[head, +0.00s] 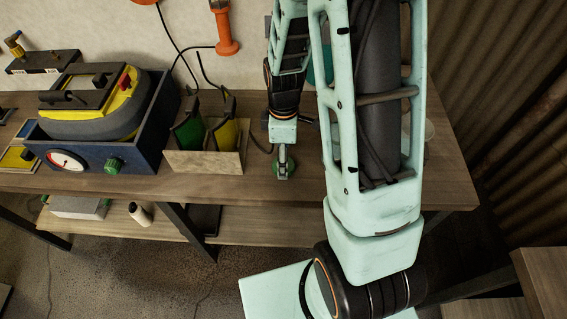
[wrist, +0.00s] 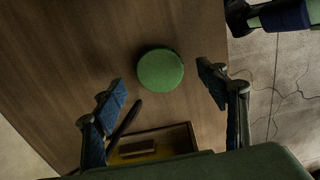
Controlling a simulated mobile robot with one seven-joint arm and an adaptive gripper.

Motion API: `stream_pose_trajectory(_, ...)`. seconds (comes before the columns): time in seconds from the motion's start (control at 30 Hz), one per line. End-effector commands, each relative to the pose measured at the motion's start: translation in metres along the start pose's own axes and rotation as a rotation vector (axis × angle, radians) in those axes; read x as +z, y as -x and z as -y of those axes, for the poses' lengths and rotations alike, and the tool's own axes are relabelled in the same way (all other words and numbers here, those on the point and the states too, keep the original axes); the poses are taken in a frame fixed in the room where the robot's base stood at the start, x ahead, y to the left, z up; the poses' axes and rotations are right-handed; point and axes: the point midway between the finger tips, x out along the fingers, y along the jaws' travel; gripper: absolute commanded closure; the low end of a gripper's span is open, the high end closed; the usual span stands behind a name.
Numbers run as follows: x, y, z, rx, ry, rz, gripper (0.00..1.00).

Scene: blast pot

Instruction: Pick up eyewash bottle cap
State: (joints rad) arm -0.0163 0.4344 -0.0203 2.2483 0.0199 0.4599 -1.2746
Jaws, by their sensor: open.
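The eyewash bottle cap is a round green disc (wrist: 160,70) lying on the brown wooden tabletop in the wrist view. In the head view the green cap (head: 278,170) shows partly, with my gripper (head: 284,160) over it near the table's front edge. In the wrist view the two blue-padded fingers of my gripper (wrist: 166,92) stand wide apart, one to the left and one to the right of the cap. Nothing is between the pads that they touch. The gripper is open and empty.
A holder (head: 205,162) with green and yellow pieces stands left of my gripper; a box with a yellow piece (wrist: 150,148) shows low in the wrist view. A blue box (head: 95,155) with a gauge stands farther left. The table edge is close to the cap.

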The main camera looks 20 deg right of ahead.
Motion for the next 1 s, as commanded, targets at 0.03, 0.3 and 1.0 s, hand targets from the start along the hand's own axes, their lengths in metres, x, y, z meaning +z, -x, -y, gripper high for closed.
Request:
stream_pose_trajectory(0.03, 0.001, -0.006, 0.002, -0.005, 0.000, 0.002, 0.33)
stream_pose_trajectory(0.3, 0.000, -0.025, 0.000, 0.000, 0.000, 0.000, 0.33)
stream_pose_trajectory(1.0, 0.000, -0.025, 0.000, 0.001, 0.000, 0.000, 0.77)
